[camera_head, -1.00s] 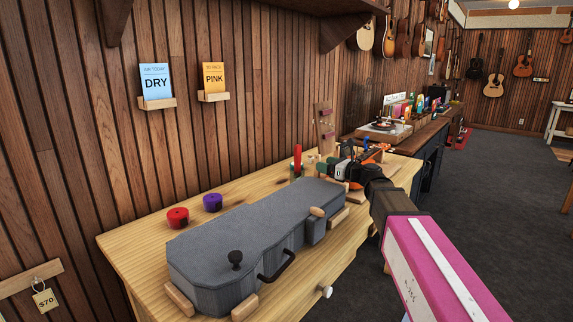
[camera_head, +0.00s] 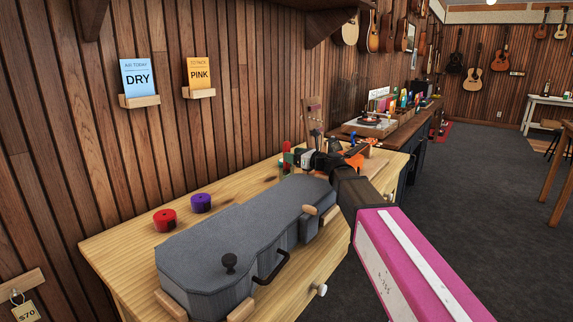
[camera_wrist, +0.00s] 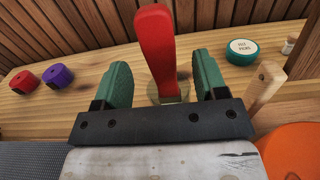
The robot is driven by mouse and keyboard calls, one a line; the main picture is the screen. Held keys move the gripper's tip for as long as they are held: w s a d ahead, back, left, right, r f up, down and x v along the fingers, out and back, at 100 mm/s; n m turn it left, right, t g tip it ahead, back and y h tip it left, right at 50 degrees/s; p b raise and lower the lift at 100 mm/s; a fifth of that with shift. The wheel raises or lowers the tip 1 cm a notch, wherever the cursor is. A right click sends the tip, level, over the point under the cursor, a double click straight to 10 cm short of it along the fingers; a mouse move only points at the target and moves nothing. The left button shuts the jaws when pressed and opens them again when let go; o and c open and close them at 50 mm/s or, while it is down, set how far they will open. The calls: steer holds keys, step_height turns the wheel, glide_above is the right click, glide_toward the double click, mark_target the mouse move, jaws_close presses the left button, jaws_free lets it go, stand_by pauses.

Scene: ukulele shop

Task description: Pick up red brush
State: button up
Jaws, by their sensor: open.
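The red brush (camera_wrist: 156,50) shows in the wrist view as an upright red handle, standing in what looks like a clear round holder. My gripper (camera_wrist: 163,82) is open, with its two green fingers on either side of the handle's lower part. Small gaps show between the fingers and the handle. In the head view my gripper (camera_head: 290,158) is at the back of the wooden workbench (camera_head: 110,238). There the brush is mostly hidden behind it, with a bit of red (camera_head: 287,146) showing.
A grey ukulele case (camera_head: 210,247) covers much of the bench. Red (camera_head: 165,219) and purple (camera_head: 201,203) rolls lie at its left. In the wrist view, a green round tin (camera_wrist: 242,50) and a wooden handle (camera_wrist: 266,84) stand right of the brush. The plank wall is close behind.

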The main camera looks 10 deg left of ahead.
steer(key=x, duration=0.3)
steer(key=shift+w+a+r, duration=0.1)
steer(key=shift+w+a, duration=0.05)
steer(key=shift+a, duration=0.2)
steer(key=shift+c, duration=0.4)
steer(key=c, duration=0.9)
steer(key=shift+c, duration=0.2)
steer(key=shift+r, duration=0.1)
